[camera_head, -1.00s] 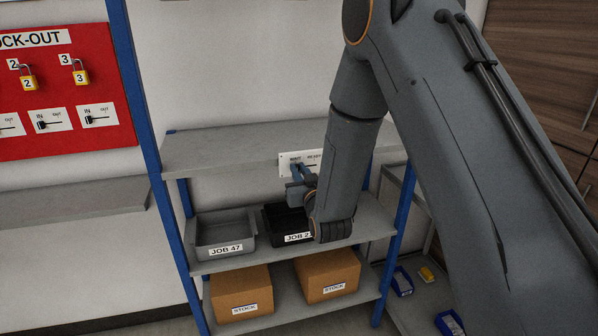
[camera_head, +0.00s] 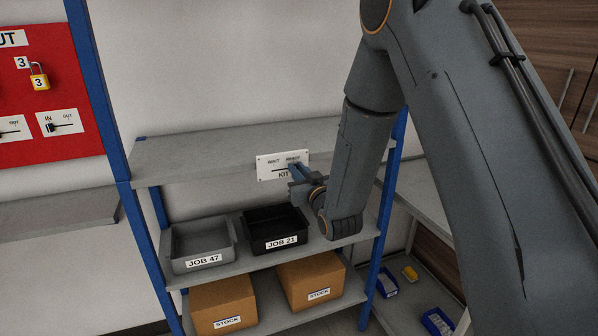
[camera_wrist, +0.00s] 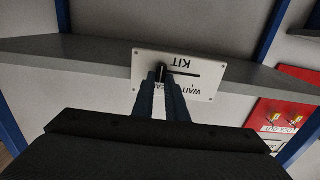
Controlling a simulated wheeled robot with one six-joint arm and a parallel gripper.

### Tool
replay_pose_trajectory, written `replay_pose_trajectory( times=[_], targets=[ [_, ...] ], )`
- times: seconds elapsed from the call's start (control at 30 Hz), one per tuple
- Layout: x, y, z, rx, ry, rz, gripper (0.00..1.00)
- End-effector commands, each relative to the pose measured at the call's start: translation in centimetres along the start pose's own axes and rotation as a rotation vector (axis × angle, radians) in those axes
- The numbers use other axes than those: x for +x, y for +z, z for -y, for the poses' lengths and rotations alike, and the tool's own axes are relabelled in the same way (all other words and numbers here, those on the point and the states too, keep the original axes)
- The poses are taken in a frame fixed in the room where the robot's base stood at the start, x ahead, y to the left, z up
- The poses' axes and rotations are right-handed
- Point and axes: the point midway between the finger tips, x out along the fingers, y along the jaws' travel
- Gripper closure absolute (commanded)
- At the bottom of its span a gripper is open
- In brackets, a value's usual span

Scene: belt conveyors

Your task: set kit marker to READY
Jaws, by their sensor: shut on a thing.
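The kit marker's white plate (camera_head: 268,168) is on the front edge of the upper shelf, with WAIT printed at left and READY at right. My gripper (camera_head: 294,169) is at the READY end of the plate. In the wrist view, the plate (camera_wrist: 210,86) appears upside down, with its dark slot running right from the marker's black knob (camera_wrist: 163,69). There, my gripper (camera_wrist: 163,76) is shut on the knob at the slot's READY end. The fingers cover part of the knob and most of the READY word.
A grey JOB 47 bin (camera_head: 203,250) and a black JOB 21 bin (camera_head: 276,232) stand on the shelf below. Cardboard STOCK boxes (camera_head: 222,303) sit lower. A red lock-out board (camera_head: 45,100) hangs at left. The upper shelf (camera_head: 210,150) is bare.

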Motion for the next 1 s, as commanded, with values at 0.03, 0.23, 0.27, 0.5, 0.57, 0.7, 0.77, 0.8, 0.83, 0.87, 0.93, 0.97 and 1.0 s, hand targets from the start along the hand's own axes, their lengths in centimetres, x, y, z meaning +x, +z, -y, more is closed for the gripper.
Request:
replay_pose_trajectory(
  times=[0.03, 0.23, 0.27, 0.5, 0.57, 0.7, 0.77, 0.8, 0.83, 0.87, 0.93, 0.97, 1.0],
  targets=[
    [0.0, 0.0, -0.4, 0.001, 0.009, 0.001, 0.83],
    [0.0, 0.0, -0.2, 0.0, 0.005, 0.0, 0.69],
    [0.0, 0.0, -0.2, 0.0, 0.005, 0.0, 0.69],
    [-0.6, 0.0, -0.1, 0.0, 0.003, 0.0, 0.69],
    [-1.3, 0.1, -0.2, 0.0, 0.004, 0.0, 0.69],
    [-3.6, 0.2, -0.3, 0.0, 0.006, 0.0, 0.69],
    [-4.6, 0.2, -0.3, 0.0, 0.007, 0.0, 0.69],
    [-5.2, 0.2, -0.3, 0.0, 0.007, 0.001, 0.69],
    [-5.6, 0.2, -0.3, 0.0, 0.007, 0.0, 0.69],
    [-6.0, 0.1, -0.3, 0.0, 0.007, 0.0, 0.69],
    [-6.8, 0.1, -0.3, 0.0, 0.007, 0.001, 0.69],
    [-7.1, 0.1, -0.3, 0.0, 0.007, 0.001, 0.69],
    [-7.4, 0.1, -0.3, 0.0, 0.007, 0.001, 0.69]
  ],
)
